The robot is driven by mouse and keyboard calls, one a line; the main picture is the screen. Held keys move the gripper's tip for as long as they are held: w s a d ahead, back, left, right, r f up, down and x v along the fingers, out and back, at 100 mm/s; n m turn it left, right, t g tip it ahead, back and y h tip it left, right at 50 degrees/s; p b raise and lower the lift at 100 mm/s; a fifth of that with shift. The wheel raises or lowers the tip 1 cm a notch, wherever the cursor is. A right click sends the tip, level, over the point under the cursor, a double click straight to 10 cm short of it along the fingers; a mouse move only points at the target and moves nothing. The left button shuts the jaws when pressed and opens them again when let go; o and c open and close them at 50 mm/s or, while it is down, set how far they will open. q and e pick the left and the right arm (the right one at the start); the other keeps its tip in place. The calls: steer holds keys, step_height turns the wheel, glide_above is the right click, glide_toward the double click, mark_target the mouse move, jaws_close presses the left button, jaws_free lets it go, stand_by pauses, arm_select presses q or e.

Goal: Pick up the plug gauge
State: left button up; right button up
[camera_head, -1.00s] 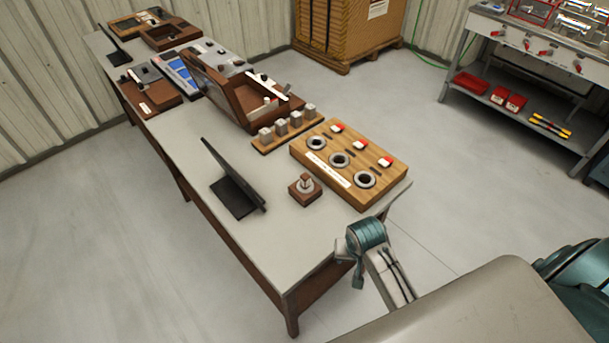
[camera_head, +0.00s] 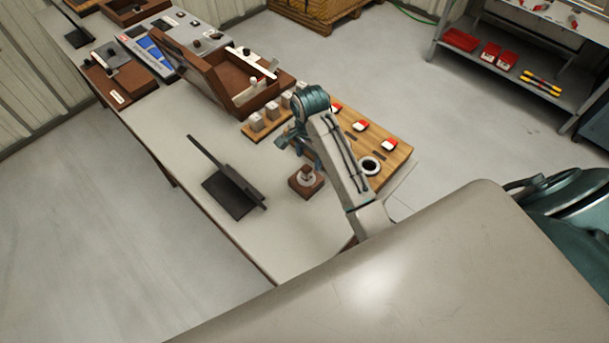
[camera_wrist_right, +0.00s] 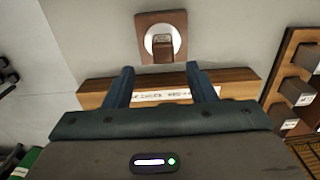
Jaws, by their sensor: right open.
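The piece that I take for the plug gauge (camera_head: 306,175) has a brown knob and a pale round collar. It stands upright on a small brown square block (camera_head: 299,190) on the table. In the right wrist view the gauge (camera_wrist_right: 161,45) and its block (camera_wrist_right: 142,26) lie just beyond my fingertips. My right gripper (camera_head: 292,142) is over the table, near the wooden ring board, open and empty. In the right wrist view its two fingers (camera_wrist_right: 160,78) are apart, with nothing between them but the board behind. My left gripper is not in view.
The wooden board (camera_head: 397,150) with rings and red-white tags is partly hidden by my right arm. A row of grey blocks (camera_head: 257,122), an open brown case (camera_head: 195,82) and a dark stand (camera_head: 230,190) are near. The table's front left (camera_head: 285,235) is clear.

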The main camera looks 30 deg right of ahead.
mark_target(306, 167)
steer(key=shift+s+f+p, duration=0.3)
steer(key=shift+f+p, duration=0.1)
steer(key=shift+f, duration=0.5)
steer(key=shift+w+f, duration=0.1)
steer(key=shift+f, duration=0.2)
steer(key=f+p, duration=0.1)
steer(key=f, duration=0.1)
steer(key=f+p, duration=0.1)
steer(key=f, duration=0.1)
steer(key=shift+w+a+f+p, duration=0.1)
steer(key=shift+w+a+p, duration=0.2)
steer(key=shift+w, duration=0.05)
steer(key=shift+f, duration=0.35)
steer(key=shift+s+f, duration=0.1)
steer(key=shift+f, duration=0.1)
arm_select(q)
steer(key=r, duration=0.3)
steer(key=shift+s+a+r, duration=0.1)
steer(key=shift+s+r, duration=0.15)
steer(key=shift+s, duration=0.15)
arm_select(e)
jaws_close()
steer(key=shift+r, duration=0.1)
